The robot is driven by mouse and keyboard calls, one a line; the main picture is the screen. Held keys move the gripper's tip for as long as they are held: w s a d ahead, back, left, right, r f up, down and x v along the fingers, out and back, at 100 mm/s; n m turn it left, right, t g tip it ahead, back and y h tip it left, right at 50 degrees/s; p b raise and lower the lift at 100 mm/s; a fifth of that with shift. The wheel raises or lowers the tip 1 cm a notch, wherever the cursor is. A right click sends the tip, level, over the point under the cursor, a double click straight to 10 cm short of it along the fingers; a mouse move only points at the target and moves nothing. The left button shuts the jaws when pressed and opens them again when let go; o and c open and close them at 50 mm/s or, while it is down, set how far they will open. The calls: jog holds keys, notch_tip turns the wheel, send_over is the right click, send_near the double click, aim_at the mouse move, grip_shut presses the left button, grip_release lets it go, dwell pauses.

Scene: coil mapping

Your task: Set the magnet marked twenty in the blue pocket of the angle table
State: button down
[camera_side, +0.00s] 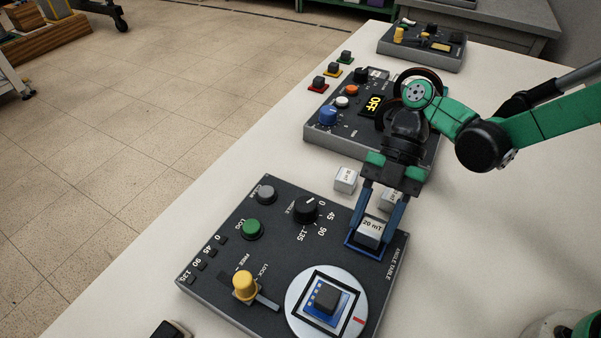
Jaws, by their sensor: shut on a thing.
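The magnet marked 20 mT (371,229) is a dark block with a white labelled top. My gripper (379,222) points down and is shut on it, a blue finger on either side. The magnet is at the blue pocket (352,249), a blue-edged square near the upper right edge of the dark angle table (215,275). The pocket's edge shows around the magnet's lower part. I cannot tell whether the magnet rests on the pocket floor or is slightly above it.
Two other white-topped magnets (345,179) stand on the bench behind the angle table, one partly behind my gripper. The angle table carries a black dial (306,209), a green button (252,229), a yellow lock knob (245,285) and a round turntable (297,301). A control box (323,140) stands behind.

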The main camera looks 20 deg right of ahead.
jog(key=shift+f, duration=0.15)
grip_release()
dwell(0.5)
jog(key=shift+r, duration=3.55)
